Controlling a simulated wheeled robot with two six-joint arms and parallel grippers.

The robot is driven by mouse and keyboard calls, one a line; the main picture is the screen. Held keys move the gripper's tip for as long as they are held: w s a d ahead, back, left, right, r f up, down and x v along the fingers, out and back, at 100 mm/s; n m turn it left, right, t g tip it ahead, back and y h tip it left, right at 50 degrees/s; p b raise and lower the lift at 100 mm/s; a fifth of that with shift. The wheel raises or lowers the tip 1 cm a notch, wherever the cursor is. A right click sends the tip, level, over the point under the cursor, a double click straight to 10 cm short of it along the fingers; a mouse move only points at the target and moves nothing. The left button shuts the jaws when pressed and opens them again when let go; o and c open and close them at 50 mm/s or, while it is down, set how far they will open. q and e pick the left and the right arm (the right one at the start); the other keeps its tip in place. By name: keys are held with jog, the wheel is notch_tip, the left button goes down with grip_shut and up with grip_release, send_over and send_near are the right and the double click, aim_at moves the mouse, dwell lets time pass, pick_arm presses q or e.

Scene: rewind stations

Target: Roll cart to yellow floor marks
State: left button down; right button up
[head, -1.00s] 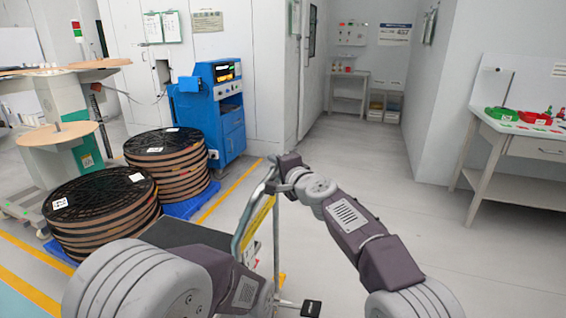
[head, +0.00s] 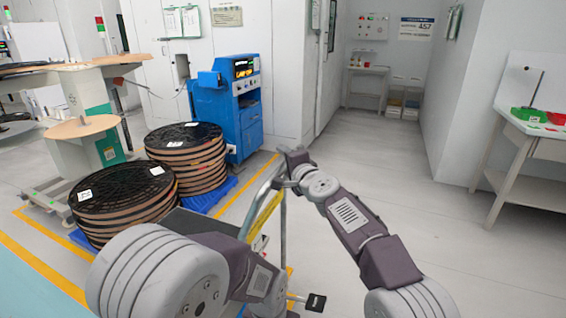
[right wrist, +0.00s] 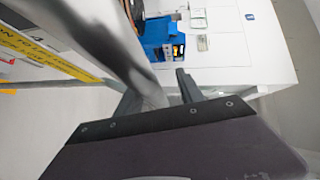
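The cart stands right in front of me. Its grey tube handle (head: 246,211) and a yellow label plate (head: 266,214) show in the head view, with part of its dark deck (head: 205,226) behind my left arm. A black pedal (head: 316,302) sticks out low on its right. My right gripper (head: 287,184) is at the handle's upper right; in the right wrist view the grey tube (right wrist: 140,75) runs between its fingers, which look shut on it. My left gripper is hidden behind my left arm. Yellow floor lines show at left (head: 42,268) and beside the blue machine (head: 262,178).
Two stacks of black-topped reels (head: 122,205) (head: 186,152) stand on blue pallets to the left. A blue machine (head: 228,110) stands behind them. A white table (head: 535,150) with green and red items is at right. Open grey floor (head: 400,170) lies ahead and right.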

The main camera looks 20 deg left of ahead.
jog(key=shift+s+a+f, duration=0.1)
jog(key=shift+f, duration=0.15)
jog(key=shift+s+f+b, duration=0.1)
jog(key=shift+b, duration=0.4)
jog(key=b+v, duration=0.2)
jog(key=b, duration=0.1)
jog(key=shift+s+d+f, duration=0.1)
jog(key=shift+d+f, duration=0.1)
jog(key=shift+d, duration=0.05)
jog(key=r+b+v, duration=0.1)
jog(key=b+v, duration=0.2)
jog(key=v, duration=0.3)
jog(key=shift+d, duration=0.2)
jog(key=shift+s, duration=0.1)
